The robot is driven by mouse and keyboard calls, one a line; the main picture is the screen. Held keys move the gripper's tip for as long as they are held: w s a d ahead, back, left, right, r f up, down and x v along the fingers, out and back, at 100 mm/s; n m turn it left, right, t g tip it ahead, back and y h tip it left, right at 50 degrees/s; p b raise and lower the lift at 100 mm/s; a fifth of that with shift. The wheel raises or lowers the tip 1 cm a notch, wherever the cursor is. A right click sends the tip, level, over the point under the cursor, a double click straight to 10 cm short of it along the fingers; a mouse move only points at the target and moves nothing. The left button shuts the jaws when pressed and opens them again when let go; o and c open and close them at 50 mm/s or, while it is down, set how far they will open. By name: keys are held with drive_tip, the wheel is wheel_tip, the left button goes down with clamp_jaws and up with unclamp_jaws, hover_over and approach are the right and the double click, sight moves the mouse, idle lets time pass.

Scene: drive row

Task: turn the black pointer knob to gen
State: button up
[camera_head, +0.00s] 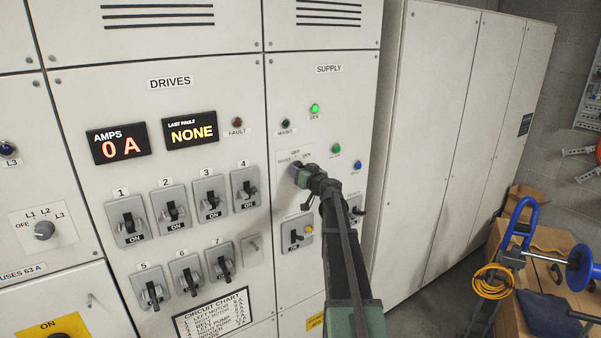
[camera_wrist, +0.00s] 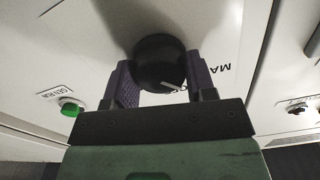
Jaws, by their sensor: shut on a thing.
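The black pointer knob (camera_wrist: 158,60) is on the SUPPLY panel and sits between the two purple-padded fingers of my gripper (camera_wrist: 160,82). The fingers are shut on its sides. A white pointer line shows on the knob's lower right in the wrist view; which mark it meets is unclear. Part of an upside-down MAINS label (camera_wrist: 222,69) shows to its right. In the head view my gripper (camera_head: 299,172) hides most of the knob, below small OFF, MAINS and GEN marks (camera_head: 307,155).
Above, the GEN lamp (camera_head: 315,109) glows green and the MAINS lamp (camera_head: 285,124) is dark. A green button (camera_head: 336,149) and a blue one (camera_head: 357,165) are to the right. Drive switches (camera_head: 245,189) are to the left.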

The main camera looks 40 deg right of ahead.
drive_tip(key=shift+m, duration=8.9)
drive_tip(key=o, duration=0.9)
drive_tip(key=s, duration=1.1)
drive_tip(key=shift+a, duration=0.25)
